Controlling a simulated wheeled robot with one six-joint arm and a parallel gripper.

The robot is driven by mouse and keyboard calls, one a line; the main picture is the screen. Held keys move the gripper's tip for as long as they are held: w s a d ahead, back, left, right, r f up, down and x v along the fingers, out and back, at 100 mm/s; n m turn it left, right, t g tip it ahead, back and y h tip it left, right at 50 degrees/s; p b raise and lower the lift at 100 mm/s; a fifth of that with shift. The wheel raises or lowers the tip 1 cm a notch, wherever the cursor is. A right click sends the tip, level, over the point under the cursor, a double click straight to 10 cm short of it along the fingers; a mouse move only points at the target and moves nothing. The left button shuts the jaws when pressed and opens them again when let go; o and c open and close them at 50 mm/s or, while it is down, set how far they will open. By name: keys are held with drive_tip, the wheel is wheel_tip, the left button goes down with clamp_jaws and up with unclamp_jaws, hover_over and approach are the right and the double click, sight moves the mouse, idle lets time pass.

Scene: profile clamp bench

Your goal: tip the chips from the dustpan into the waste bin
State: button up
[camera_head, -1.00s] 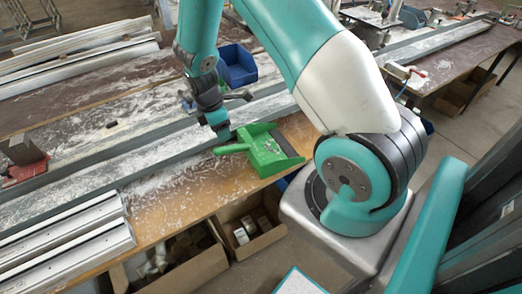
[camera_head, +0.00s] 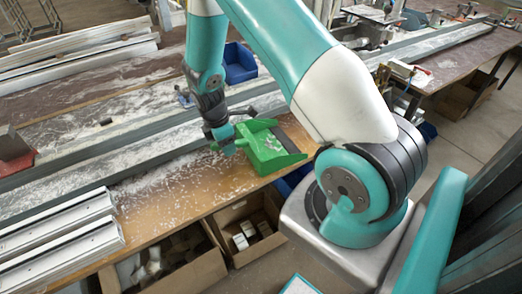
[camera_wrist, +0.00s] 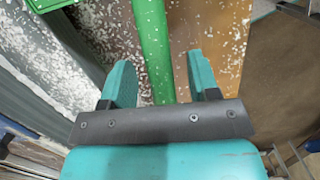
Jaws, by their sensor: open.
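The green dustpan (camera_head: 285,159) lies on the front edge of the wooden bench, its handle toward the left. My gripper (camera_head: 224,146) is at the handle, pointing down, and partly hides it. In the wrist view the dustpan's handle (camera_wrist: 153,45) runs between the two open fingers of my gripper (camera_wrist: 161,82), with a gap on each side. I cannot tell how far the fingertips reach down past it. Pale chips (camera_wrist: 212,30) lie scattered on the bench; the pan's own load is too small to make out. I cannot identify a waste bin for certain.
A blue open container (camera_head: 239,66) stands behind the dustpan. A long grey metal rail (camera_head: 130,158) runs along the bench behind my gripper. Aluminium profiles (camera_head: 65,240) lie at the front left. Cardboard boxes (camera_head: 245,235) sit under the bench edge.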

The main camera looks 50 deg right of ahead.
clamp_jaws()
wheel_tip(320, 180, up, 12)
drive_tip(key=p, duration=0.9)
drive_tip(key=shift+r, duration=0.1)
